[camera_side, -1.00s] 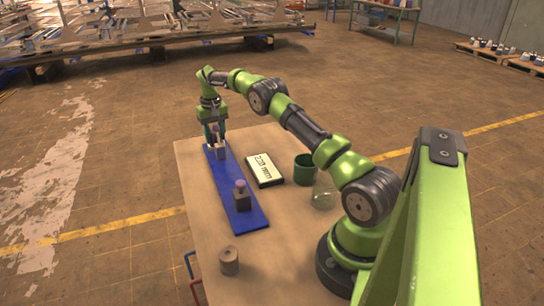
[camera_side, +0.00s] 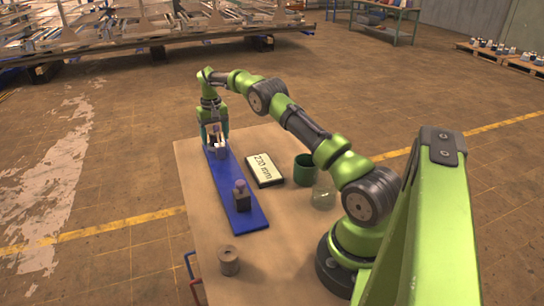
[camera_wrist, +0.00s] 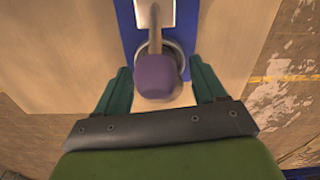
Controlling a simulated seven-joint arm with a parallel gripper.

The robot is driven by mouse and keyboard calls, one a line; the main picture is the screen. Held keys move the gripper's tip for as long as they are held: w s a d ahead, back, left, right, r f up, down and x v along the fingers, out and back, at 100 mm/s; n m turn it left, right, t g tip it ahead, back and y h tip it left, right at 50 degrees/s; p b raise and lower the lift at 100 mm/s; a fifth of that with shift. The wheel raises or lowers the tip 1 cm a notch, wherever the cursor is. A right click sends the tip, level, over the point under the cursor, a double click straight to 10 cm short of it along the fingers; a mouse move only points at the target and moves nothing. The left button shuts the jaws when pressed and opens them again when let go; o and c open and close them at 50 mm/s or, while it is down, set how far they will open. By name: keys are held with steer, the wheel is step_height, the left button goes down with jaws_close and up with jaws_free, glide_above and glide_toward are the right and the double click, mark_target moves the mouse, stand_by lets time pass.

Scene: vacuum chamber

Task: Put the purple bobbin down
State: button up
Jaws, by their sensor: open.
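The purple bobbin (camera_wrist: 156,75) is between the two green fingers of my gripper (camera_wrist: 157,70) in the wrist view. Gaps show on both sides, so the fingers are open around it and apart from it. It appears to stand at the far end of the blue board (camera_wrist: 127,25), next to a grey ring and post. In the side view my gripper (camera_side: 215,142) is low over the far end of the blue board (camera_side: 224,183). The bobbin is mostly hidden by the fingers there.
A dark block with a knob (camera_side: 241,196) stands on the board's near part. A display reading about 230 mm (camera_side: 264,170), a green cup (camera_side: 303,170) and a glass flask (camera_side: 323,192) are to the right. A brownish spool (camera_side: 229,261) stands on the table's near left.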

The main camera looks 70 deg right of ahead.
step_height(320, 180, up, 6)
steer(key=shift+r, duration=0.25)
steer(key=s+a+r+n+t, duration=0.15)
steer(key=s+a+r, duration=0.25)
steer(key=a+r, duration=0.45)
steer(key=s+a+r+t, duration=0.2)
steer(key=s+a+r, duration=0.2)
steer(key=a+r, duration=0.5)
steer(key=s+a+r+n+t+y, duration=0.1)
steer(key=s+a+r+t, duration=0.15)
steer(key=s+a, duration=0.85)
steer(key=s+a+f, duration=0.1)
steer(key=s+f, duration=0.1)
steer(key=s, duration=0.3)
steer(key=s+a+f+t+y, duration=0.1)
steer(key=s+a+f, duration=0.1)
steer(key=s, duration=0.4)
steer(key=shift+a+f+n, duration=0.2)
steer(key=shift+f+n, duration=0.25)
steer(key=shift+f, duration=0.3)
